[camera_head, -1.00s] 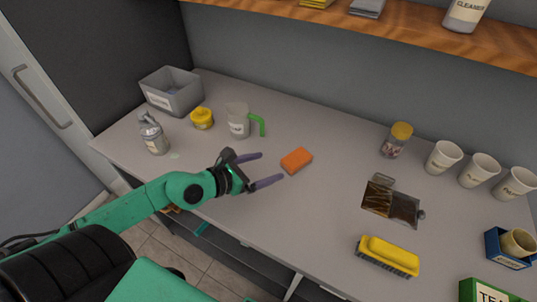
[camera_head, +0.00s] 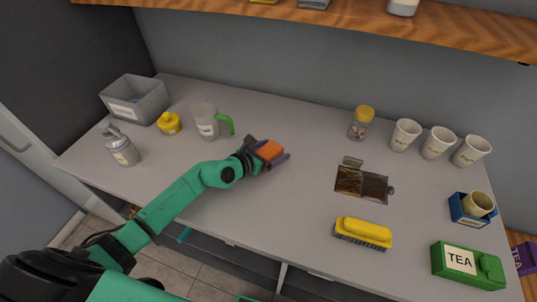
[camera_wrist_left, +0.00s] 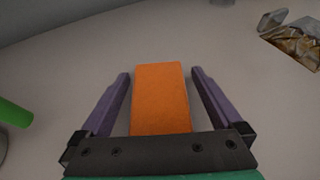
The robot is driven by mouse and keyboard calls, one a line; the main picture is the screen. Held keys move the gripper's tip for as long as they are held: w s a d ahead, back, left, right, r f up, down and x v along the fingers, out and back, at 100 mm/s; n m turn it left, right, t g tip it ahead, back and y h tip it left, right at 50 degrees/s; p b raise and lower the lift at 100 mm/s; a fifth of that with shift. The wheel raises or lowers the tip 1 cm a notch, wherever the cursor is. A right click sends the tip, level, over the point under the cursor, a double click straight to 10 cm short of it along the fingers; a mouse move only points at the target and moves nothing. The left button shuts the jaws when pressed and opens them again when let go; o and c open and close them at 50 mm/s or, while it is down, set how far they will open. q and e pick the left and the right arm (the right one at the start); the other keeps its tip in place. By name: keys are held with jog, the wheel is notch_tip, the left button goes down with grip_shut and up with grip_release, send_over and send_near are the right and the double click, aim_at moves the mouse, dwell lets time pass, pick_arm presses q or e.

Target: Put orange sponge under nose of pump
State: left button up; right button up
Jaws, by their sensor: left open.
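The orange sponge (camera_head: 269,151) lies on the counter between the purple fingers of my left gripper (camera_head: 270,156). In the left wrist view, the sponge (camera_wrist_left: 160,98) sits between the open fingers (camera_wrist_left: 160,103), with a gap on each side. The pump bottle (camera_head: 121,147), grey with a label, stands upright at the left of the counter, well away from the sponge. My right gripper does not show.
A grey bin (camera_head: 137,101), a yellow container (camera_head: 169,124) and a measuring cup with green handle (camera_head: 205,122) stand at the left.

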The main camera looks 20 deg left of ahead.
aim_at(241, 203)
pick_arm(q)
jog(key=shift+w+f, duration=0.1)
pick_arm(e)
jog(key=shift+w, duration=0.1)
